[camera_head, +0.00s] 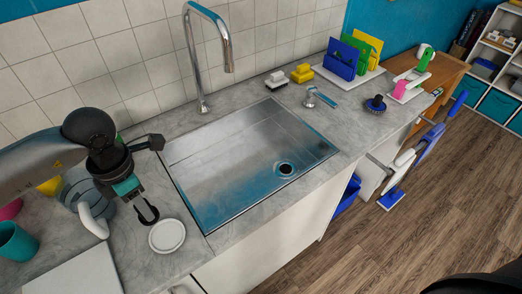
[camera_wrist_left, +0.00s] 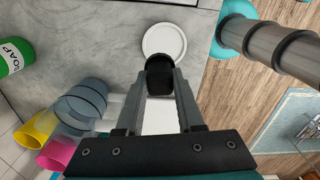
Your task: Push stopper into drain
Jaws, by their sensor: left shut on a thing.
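The steel sink (camera_head: 235,160) is set into the grey counter and looks empty. Its round drain (camera_head: 286,169), with a dark opening, is in the right front part of the basin. My left gripper (camera_head: 146,211) is over the counter to the left of the sink, well apart from the drain. It is shut on a black stopper (camera_head: 147,217), which also shows between the fingertips in the left wrist view (camera_wrist_left: 160,76). The stopper is close to a white round dish (camera_head: 167,236). My right gripper does not show.
A tall curved faucet (camera_head: 222,50) rises behind the sink. A blue-grey jug (camera_head: 80,190) and a teal cup (camera_head: 15,242) stand at left. The basin is clear.

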